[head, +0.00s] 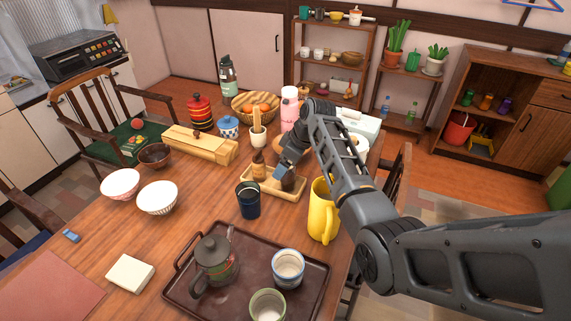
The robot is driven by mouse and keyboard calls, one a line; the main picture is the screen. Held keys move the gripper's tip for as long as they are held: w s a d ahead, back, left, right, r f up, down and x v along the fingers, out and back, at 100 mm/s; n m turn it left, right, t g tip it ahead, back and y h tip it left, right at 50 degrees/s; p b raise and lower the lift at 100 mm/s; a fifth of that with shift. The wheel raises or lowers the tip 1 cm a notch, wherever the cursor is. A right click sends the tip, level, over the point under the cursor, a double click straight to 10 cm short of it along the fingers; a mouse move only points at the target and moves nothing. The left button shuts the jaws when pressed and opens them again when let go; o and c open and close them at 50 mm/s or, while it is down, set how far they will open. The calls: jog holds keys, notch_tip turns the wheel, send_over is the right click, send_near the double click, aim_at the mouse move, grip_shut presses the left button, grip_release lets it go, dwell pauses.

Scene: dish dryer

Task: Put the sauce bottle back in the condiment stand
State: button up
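The condiment stand (270,194) is a small light wooden tray on the table, near the middle of the head view. A brown bottle with a pale top (258,166) stands upright at its left end. A dark, rounded object (289,184), which looks like the sauce bottle, is at the right end. My gripper (287,173) points down over that dark object, at or very close to its top. My fingers are small and partly hidden, so I cannot tell whether they grip it. Whether the dark object rests on the stand's floor is also unclear.
A dark blue cup (248,200) stands just in front of the stand, and a yellow pitcher (322,212) to its right. A pale utensil pot (258,137) and pink bottle (290,108) are behind. A tray (190,291) with a teapot and cups lies in front.

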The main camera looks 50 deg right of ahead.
jog(key=v, duration=1.1)
jog(key=shift+r, duration=0.35)
